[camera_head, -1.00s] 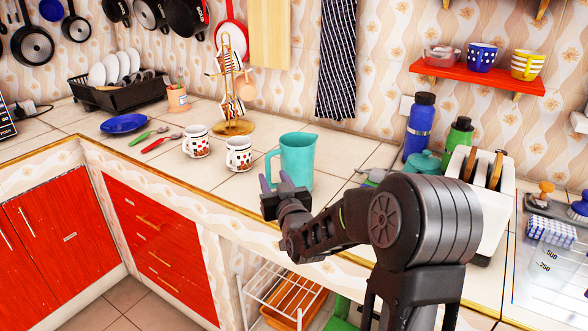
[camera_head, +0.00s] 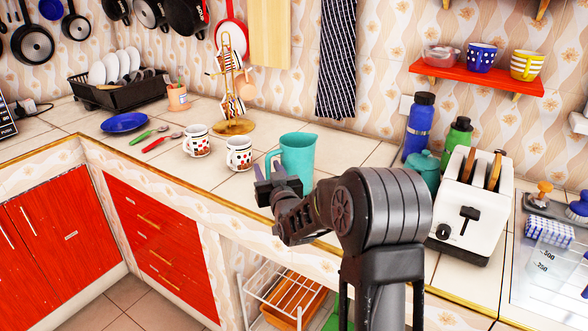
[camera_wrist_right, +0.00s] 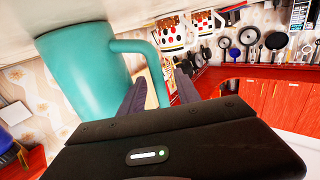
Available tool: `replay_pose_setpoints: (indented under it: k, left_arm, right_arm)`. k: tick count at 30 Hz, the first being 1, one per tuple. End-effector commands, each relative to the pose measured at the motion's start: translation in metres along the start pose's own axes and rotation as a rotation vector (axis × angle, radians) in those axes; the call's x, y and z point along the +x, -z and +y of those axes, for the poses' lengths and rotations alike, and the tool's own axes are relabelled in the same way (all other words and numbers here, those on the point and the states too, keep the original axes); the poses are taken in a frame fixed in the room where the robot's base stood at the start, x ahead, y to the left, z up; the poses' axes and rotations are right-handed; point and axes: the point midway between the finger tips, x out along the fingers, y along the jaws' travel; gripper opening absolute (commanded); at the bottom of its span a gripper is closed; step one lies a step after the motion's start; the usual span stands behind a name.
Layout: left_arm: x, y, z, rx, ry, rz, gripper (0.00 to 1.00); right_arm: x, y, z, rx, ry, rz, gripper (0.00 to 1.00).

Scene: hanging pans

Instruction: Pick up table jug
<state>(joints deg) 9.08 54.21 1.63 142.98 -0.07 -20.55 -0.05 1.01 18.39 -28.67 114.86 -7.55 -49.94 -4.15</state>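The teal jug (camera_head: 299,152) stands upright on the tiled counter near its front edge, with its handle on the left. In the right wrist view the jug (camera_wrist_right: 85,68) fills the upper left and its handle (camera_wrist_right: 154,62) reaches down between the fingers. My right gripper (camera_head: 268,168) is at the jug's handle side. Its two fingers (camera_wrist_right: 160,95) are apart, one to each side of the handle in that view. Whether they touch the handle cannot be told. My left gripper is not in view.
Two patterned mugs (camera_head: 239,154) (camera_head: 196,141) stand left of the jug. A white toaster (camera_head: 470,215), a teal pot (camera_head: 425,168) and blue (camera_head: 420,128) and green bottles (camera_head: 458,134) stand to the right. A red shelf (camera_head: 475,77) with cups hangs above.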

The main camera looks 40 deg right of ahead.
Motion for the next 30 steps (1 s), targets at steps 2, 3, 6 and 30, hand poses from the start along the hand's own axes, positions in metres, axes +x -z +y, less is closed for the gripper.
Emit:
replay_pose_setpoints:
  k: [2,3,6,30]
  left_arm:
    - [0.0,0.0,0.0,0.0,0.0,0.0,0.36]
    - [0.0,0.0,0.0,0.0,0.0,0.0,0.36]
    - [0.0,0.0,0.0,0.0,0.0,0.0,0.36]
    - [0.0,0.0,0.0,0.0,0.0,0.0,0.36]
  right_arm:
    - [-0.0001,0.0,0.0,0.0,0.0,0.0,0.38]
    - [-0.0001,0.0001,0.0,0.0,0.0,0.0,0.35]
    - [-0.0001,0.0001,0.0,0.0,0.0,0.0,0.27]
    - [-0.0001,0.0001,0.0,0.0,0.0,0.0,0.0]
